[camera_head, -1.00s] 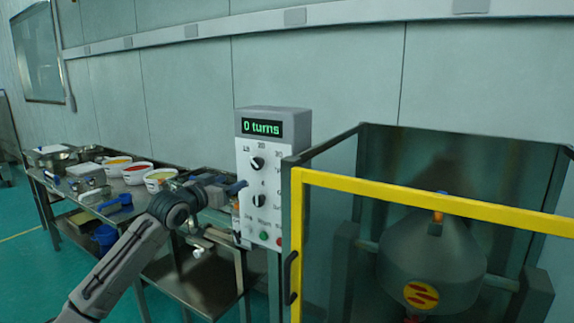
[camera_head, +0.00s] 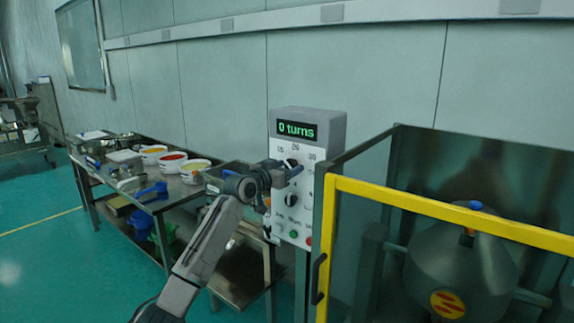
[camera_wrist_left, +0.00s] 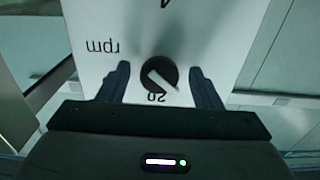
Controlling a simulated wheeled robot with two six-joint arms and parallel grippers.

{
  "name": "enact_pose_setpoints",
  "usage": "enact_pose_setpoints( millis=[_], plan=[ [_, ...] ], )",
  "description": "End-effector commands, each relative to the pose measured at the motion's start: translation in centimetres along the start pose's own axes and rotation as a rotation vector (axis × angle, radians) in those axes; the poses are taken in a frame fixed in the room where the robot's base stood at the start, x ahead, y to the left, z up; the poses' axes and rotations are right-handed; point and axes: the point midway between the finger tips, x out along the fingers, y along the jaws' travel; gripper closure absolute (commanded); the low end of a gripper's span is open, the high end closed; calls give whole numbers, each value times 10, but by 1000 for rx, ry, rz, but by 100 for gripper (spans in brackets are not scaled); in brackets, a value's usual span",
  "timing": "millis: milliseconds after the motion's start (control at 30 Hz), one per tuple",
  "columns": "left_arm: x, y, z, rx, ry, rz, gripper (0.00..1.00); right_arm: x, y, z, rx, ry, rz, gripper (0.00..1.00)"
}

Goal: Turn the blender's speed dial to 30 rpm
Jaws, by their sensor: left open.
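The grey control box (camera_head: 335,130) stands on a post, with a white front panel and a green display (camera_head: 297,131) reading "0 turns". Its upper dial, with 15, 20 and 30 printed around it, is largely hidden by my left gripper (camera_head: 291,168) in the head view. In the left wrist view the round black speed dial (camera_wrist_left: 158,76) appears upside down, with a pale pointer line near the "20" mark and "rpm" beside it. The left gripper's open fingers (camera_wrist_left: 160,84) stand on either side of the dial, with gaps visible. My right gripper is not in view.
A lower black dial (camera_head: 291,200) and a green button (camera_head: 293,233) sit below. A yellow-railed guard (camera_head: 420,203) encloses a grey vessel (camera_head: 455,262) at right. A steel table (camera_head: 170,196) with bowls and tools stands at left.

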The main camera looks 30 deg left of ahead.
Motion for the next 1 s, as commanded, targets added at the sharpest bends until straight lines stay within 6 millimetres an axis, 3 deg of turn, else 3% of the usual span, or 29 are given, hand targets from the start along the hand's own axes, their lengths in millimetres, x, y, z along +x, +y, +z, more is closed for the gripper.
enact_pose_setpoints(
  millis=[267,500,1000],
  plan=[
    [2,0,0,1,1,0,41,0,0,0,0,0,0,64],
    [2,0,0,1,1,0,84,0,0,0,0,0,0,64],
    [2,0,2,120,1,0,85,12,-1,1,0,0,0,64]
  ],
)
